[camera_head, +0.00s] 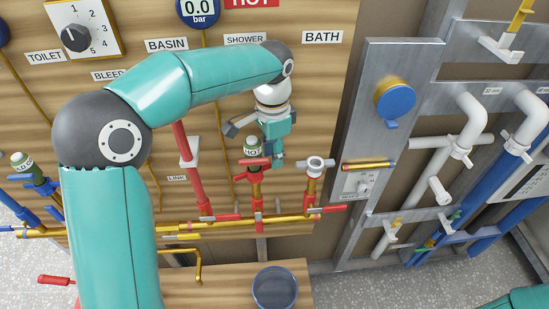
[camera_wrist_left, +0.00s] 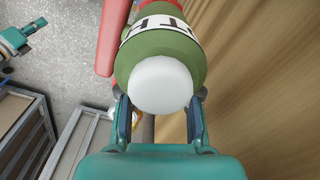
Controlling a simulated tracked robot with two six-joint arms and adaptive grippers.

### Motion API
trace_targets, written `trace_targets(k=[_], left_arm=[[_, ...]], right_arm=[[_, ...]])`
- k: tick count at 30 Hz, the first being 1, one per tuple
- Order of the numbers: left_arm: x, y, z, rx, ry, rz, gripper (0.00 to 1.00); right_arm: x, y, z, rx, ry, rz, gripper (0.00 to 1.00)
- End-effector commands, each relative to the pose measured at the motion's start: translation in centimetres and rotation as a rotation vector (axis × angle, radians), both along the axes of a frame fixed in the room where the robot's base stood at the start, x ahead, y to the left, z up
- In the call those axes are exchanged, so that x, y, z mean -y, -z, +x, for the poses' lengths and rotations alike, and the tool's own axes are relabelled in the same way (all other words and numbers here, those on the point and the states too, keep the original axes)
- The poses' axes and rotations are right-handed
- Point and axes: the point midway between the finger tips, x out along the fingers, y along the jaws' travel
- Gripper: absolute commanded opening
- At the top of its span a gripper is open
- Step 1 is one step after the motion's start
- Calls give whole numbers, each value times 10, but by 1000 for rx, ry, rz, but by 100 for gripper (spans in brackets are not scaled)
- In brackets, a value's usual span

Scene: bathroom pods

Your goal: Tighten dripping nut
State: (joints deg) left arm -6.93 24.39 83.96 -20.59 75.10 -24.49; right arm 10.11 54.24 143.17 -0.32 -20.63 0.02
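Brass pipework with gold nuts (camera_head: 258,217) runs along the lower wooden panel; no drip can be made out. My left gripper (camera_head: 278,160) points down just right of this fitting in the head view. In the left wrist view its two fingers (camera_wrist_left: 159,112) are apart, either side of a green body with a white end (camera_wrist_left: 160,84); contact cannot be told. A teal gripper-like part (camera_wrist_left: 17,38), likely my right gripper, shows at upper left there.
A dark round bowl (camera_head: 274,287) sits on the wooden ledge below the pipes. A red pipe (camera_head: 188,165) rises left of the HOT fitting. A metal frame (camera_head: 360,130) with a blue knob (camera_head: 396,98) and white pipes (camera_head: 466,115) stands at right.

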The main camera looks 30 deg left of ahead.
Motion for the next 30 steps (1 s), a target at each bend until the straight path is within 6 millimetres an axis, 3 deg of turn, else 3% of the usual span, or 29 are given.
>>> trace_targets(k=[6,15,21,30], left_arm=[[0,17,0,-1,1,1,33],[0,19,0,-1,1,1,33],[0,18,0,-1,1,1,0],[1,17,-1,0,32,1,0]], right_arm=[[0,-1,0,0,0,0,0],[0,-1,0,0,0,0,0],[0,-1,0,0,0,0,0],[0,-2,0,0,0,0,0]])
